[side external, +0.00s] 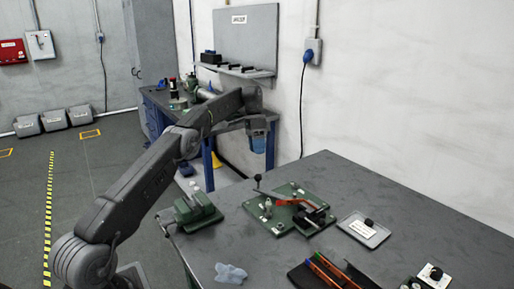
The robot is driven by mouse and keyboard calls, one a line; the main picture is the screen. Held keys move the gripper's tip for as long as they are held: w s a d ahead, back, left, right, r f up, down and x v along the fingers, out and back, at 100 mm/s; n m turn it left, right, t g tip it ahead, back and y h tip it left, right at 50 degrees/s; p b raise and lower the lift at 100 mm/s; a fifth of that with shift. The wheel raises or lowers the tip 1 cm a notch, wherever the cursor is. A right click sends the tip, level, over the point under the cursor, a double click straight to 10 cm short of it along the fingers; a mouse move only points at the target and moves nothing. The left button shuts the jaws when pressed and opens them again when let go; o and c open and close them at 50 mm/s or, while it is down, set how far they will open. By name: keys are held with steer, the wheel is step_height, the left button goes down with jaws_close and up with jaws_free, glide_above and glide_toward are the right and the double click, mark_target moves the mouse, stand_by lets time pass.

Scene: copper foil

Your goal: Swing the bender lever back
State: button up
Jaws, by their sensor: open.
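The bender is a green base plate (284,231) on the grey workbench, with a dark clamp block at its right side. Its lever (258,181) is a thin dark arm ending in a black ball knob, which sticks up at the plate's back left.
A green vise (194,211) stands at the bench's left edge. A light tray (362,232) with a black-knobbed piece lies right of the bender. A crumpled blue-grey cloth (230,273) and a dark pen tray (318,277) lie at the front. The bench's back right is clear.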

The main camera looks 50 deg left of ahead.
steer(key=shift+r, duration=0.15)
steer(key=shift+c, duration=1.4)
steer(key=shift+r+m+t, duration=0.25)
steer(key=shift+m+t, duration=0.15)
steer(key=shift+m, duration=0.1)
steer(key=shift+c, duration=0.9)
steer(key=shift+d+r+m+t, duration=0.2)
steer(key=shift+r+m+t, duration=0.45)
steer(key=shift+m+t, duration=0.05)
steer(key=shift+c, duration=1.4)
steer(key=s+m+t, duration=0.1)
steer(key=s+d+t, duration=0.1)
steer(key=s+r+m+t, duration=0.1)
steer(key=s, duration=0.1)
steer(key=shift+d+r+m+y, duration=0.1)
steer(key=shift+d+m+y, duration=0.2)
jaws_close()
steer(key=s+d+f+m+t+y, duration=0.1)
steer(key=s+d+f+t+y, duration=0.1)
steer(key=s, duration=0.5)
steer(key=x, duration=0.3)
steer(key=a+x, duration=0.1)
steer(key=x, duration=0.3)
steer(key=w+a+x, duration=0.1)
steer(key=x, duration=0.3)
steer(key=shift+r, duration=0.1)
steer(key=shift+w+a+f, duration=0.25)
steer(key=shift+w+a, duration=0.1)
steer(key=shift+w, duration=0.35)
